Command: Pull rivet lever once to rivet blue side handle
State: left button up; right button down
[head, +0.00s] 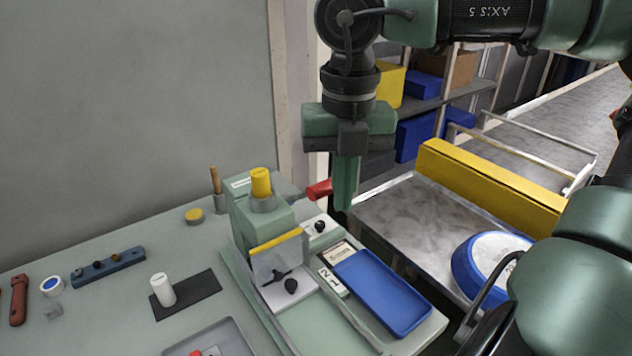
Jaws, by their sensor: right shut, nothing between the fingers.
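The rivet machine (262,222) is a green press with a yellow cap, standing on the bench. Its lever has a red grip (320,189) sticking out to the right. My right gripper (343,206) points down just right of the red grip, with its fingers together and nothing held. The fingers look very near the grip; I cannot tell whether they touch it. A blue and white pan (490,262) lies at the right, partly hidden by my arm. I cannot make out a blue side handle at the machine. My left gripper is out of view.
A blue rectangular tray (382,292) lies in front of the machine. A metal conveyor (405,213) with a yellow rail (490,183) runs behind on the right. A white cylinder (162,289) stands on a dark mat. Several tools lie at the left.

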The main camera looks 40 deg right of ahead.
notch_tip(320, 180, up, 10)
jog(key=s+p, duration=0.1)
jog(key=p, duration=0.6)
jog(key=shift+r, duration=0.15)
jog(key=shift+a, duration=0.1)
